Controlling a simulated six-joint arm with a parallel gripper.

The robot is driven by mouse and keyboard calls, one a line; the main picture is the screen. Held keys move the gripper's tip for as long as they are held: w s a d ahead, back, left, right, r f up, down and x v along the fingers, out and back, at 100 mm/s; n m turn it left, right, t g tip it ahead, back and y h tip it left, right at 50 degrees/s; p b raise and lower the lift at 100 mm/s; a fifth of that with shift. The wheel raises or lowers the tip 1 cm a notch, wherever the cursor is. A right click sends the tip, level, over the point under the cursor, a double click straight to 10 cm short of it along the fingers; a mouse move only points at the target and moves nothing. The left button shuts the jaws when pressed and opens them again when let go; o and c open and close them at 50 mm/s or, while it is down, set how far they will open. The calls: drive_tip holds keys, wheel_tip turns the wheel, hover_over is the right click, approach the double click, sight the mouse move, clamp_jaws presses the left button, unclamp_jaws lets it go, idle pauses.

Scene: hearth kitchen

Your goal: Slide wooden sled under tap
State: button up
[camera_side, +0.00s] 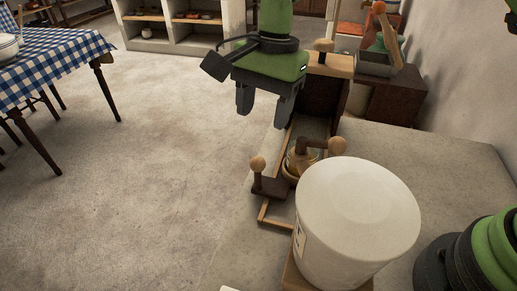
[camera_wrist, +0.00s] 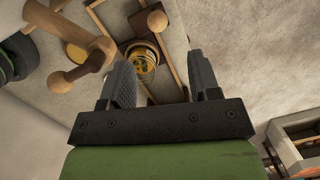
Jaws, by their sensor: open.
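The wooden sled (camera_side: 270,187) is a dark piece with a pale ball knob (camera_side: 257,163), low beside the crock. In the wrist view the jar (camera_wrist: 141,62) shows yellow-green inside, near the knob (camera_wrist: 157,20) and the brown tap (camera_wrist: 92,47). I cannot tell whether the jar is exactly under the spout. My gripper (camera_side: 262,112) hangs above and behind the sled, fingers down, open and empty; the fingers (camera_wrist: 160,72) also show in the wrist view.
The large white crock (camera_side: 358,220) stands at front right. Thin wooden rails (camera_side: 268,212) edge the sled's track. Behind stands a dark block (camera_side: 320,95) with a pale top and knob. A checked-cloth table (camera_side: 60,55) is far left; the floor between is clear.

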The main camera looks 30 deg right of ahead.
sight(257, 157)
drive_tip(key=f+m, duration=0.3)
drive_tip(key=m, duration=0.1)
drive_tip(key=a+f+m, duration=0.1)
drive_tip(key=f+m, duration=0.2)
drive_tip(key=m, duration=0.1)
drive_tip(key=f+m+g, duration=0.1)
drive_tip(key=f+m, duration=0.2)
drive_tip(key=m, duration=0.2)
drive_tip(key=shift+s+a+f+h, duration=0.3)
drive_tip(key=shift+f, duration=0.1)
clamp_jaws()
drive_tip(key=s+a, duration=0.6)
drive_tip(key=shift+s+a, duration=0.2)
drive_tip(key=shift+a, duration=0.05)
unclamp_jaws()
drive_tip(key=shift+d, duration=0.1)
